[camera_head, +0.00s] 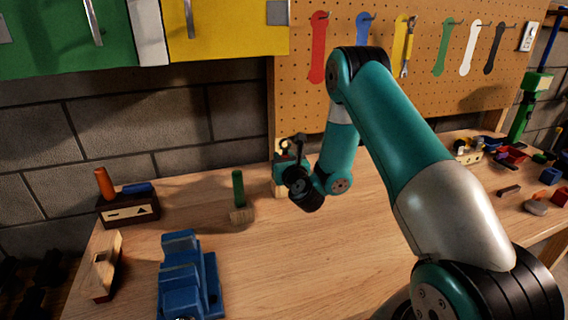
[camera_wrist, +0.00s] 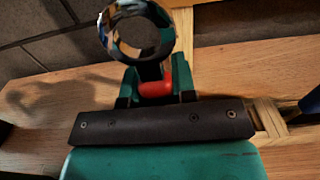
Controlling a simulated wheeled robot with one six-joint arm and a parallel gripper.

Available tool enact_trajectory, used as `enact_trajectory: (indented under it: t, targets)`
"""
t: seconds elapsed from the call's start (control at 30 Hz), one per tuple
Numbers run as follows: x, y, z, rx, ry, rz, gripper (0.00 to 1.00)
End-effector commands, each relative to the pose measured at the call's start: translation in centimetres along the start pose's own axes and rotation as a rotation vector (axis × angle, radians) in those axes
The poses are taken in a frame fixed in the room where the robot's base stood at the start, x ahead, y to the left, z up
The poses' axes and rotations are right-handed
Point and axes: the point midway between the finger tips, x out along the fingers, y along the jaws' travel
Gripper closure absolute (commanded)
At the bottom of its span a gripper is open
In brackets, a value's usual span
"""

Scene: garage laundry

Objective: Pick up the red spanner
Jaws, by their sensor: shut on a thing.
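The red spanner (camera_wrist: 155,90) is between my gripper's (camera_wrist: 156,83) two teal fingers in the wrist view. Its short red part shows in the jaws, and a shiny metal ring end stands up beyond them. My gripper is shut on it. In the head view my gripper (camera_head: 289,161) is low over the back of the workbench, near the wall, partly hidden by my own wrist. The red of the spanner cannot be made out there. A flat red spanner shape (camera_head: 318,48) shows on the pegboard, with a peg at its top.
The pegboard (camera_head: 290,100) also bears blue, yellow, green, white and black shapes; a metal tool hangs at the yellow one. A blue vise (camera_head: 188,280), a wooden block with a green handle (camera_head: 238,190) and a toolbox (camera_head: 128,210) stand left. Loose parts lie right. The bench (camera_head: 270,265) is clear in front.

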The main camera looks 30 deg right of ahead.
Motion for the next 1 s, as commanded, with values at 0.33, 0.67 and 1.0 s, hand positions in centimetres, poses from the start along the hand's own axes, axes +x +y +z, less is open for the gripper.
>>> enact_trajectory:
  t: [0.33,0.67,1.0]
  targets:
    - [0.0,0.0,3.8,0.002,0.000,0.000,1.00]
    - [0.0,-0.1,10.1,0.001,0.001,-0.001,1.00]
    - [0.1,0.0,17.2,0.000,0.000,-0.001,1.00]
